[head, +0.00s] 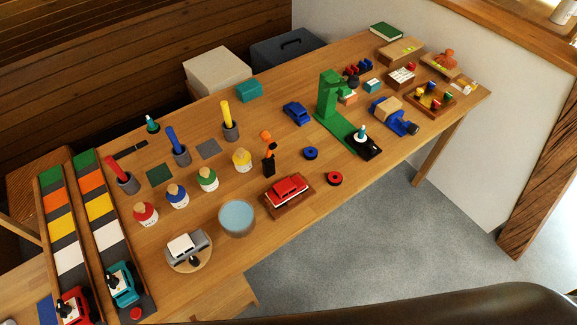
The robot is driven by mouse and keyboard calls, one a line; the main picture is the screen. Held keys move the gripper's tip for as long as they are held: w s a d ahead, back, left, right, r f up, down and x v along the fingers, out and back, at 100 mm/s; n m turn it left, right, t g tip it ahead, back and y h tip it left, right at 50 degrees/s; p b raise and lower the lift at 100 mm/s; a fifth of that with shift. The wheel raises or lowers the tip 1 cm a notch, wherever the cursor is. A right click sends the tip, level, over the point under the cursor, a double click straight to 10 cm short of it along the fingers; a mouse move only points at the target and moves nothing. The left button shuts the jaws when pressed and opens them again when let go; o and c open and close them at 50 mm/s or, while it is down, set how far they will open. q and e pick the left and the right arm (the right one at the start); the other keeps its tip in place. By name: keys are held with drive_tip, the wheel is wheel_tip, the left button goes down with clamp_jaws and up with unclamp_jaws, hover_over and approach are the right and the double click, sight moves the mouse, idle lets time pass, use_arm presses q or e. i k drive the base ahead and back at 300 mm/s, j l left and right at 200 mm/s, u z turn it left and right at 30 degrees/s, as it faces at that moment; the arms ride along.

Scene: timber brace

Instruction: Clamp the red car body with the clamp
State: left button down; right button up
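The red car body (287,189) lies on a brown wooden block (302,202) near the front edge of the table, right of the middle. Which thing is the clamp is not certain. A blue device (401,121) with a dark round end, against a wooden block (386,106), looks like a vise or clamp at the right of the table. It stands well apart from the red car body. Neither of my grippers is in view.
Paint pots, brush cups and two coloured tracks (68,254) fill the left.

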sight(264, 135)
drive_tip(key=k+l+z, duration=0.3)
drive_tip(key=k+z, duration=0.2)
drive_tip(key=k+l+z, duration=0.5)
drive_tip(key=k, duration=0.1)
